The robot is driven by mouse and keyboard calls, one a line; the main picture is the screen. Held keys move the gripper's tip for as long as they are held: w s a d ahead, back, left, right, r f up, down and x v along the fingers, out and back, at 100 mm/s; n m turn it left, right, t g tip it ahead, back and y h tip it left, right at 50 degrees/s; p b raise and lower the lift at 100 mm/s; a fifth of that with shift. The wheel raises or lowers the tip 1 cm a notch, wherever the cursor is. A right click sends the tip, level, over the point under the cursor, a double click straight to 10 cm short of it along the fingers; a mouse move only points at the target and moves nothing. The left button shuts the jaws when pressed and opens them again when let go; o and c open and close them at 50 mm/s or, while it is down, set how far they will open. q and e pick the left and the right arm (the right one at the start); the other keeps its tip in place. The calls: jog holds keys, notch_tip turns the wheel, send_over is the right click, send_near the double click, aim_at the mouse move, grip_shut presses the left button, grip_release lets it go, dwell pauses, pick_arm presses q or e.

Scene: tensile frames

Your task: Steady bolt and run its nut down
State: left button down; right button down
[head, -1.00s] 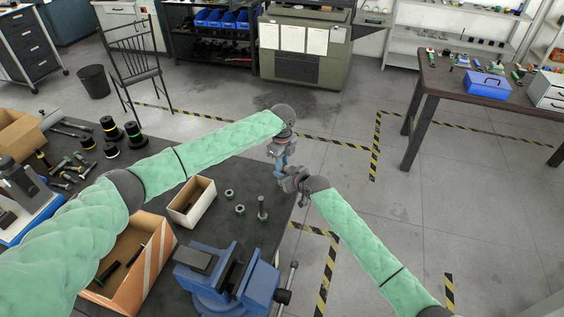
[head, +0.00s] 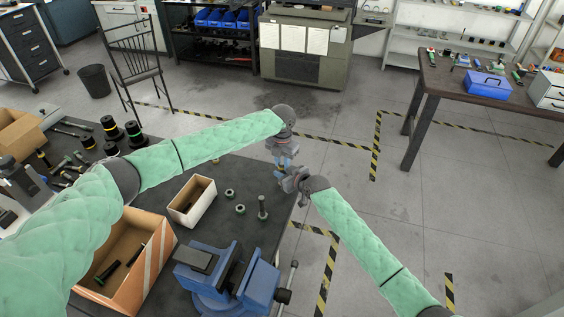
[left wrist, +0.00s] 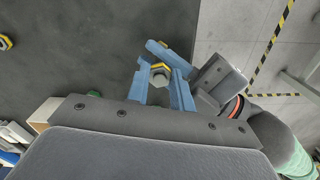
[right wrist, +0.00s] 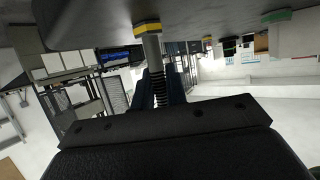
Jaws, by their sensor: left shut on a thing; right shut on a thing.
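My left gripper (head: 284,158) points down above the table's far right corner and is shut on a small yellow-banded hexagonal nut (left wrist: 160,78). My right gripper (head: 289,181) meets it from the right, just below, and is shut on the bolt. In the right wrist view the bolt shows a yellow-banded head (right wrist: 147,28), a smooth grey shank and dark threads between the fingers. How far the nut sits along the threads is hidden.
On the dark table are a standing bolt (head: 262,208), loose nuts (head: 240,209), a small open box (head: 192,202), a blue vise (head: 232,278) and a striped box (head: 149,262). Black banded pieces (head: 111,128) stand at left.

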pick_arm(q)
jog(key=m, duration=0.3)
jog(key=shift+a, duration=0.1)
jog(key=c, duration=1.2)
grip_release()
jog(key=shift+r, duration=2.25)
jog(key=shift+f, duration=0.1)
jog(key=shift+c, duration=0.2)
